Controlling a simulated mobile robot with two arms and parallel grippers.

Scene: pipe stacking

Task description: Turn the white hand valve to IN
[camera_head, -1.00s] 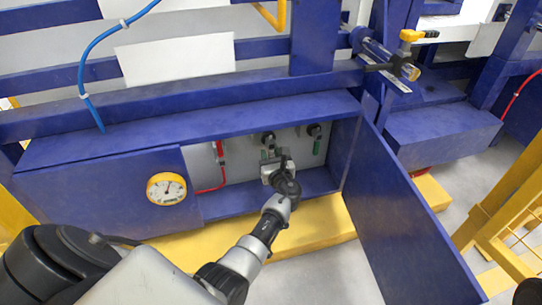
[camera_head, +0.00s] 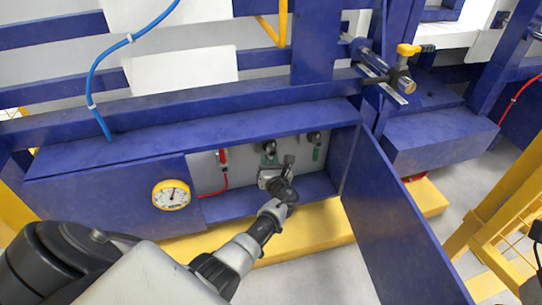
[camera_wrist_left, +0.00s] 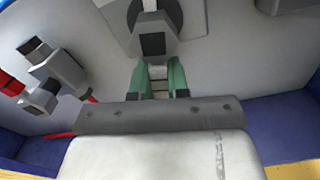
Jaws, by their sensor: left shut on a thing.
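The white hand valve (camera_wrist_left: 157,73) shows as a small pale piece between the green fingertips of my left gripper (camera_wrist_left: 159,82) in the left wrist view. The gripper is shut on it. The valve's grey body with a dark square face (camera_wrist_left: 153,42) is just beyond, against the panel. In the head view my left gripper (camera_head: 270,163) reaches into the open blue cabinet (camera_head: 110,200), at the middle valve. Its wrist hides most of the handle, and I cannot read any IN mark. A dark part at the right edge (camera_head: 537,235) may be my right gripper; its jaws cannot be made out.
A red-handled valve (camera_head: 222,157) is left of my gripper, with a red hose. A green-handled valve (camera_head: 316,152) is to the right. The open cabinet door (camera_head: 395,225) stands on the right, and a round gauge (camera_head: 171,194) is on the left front.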

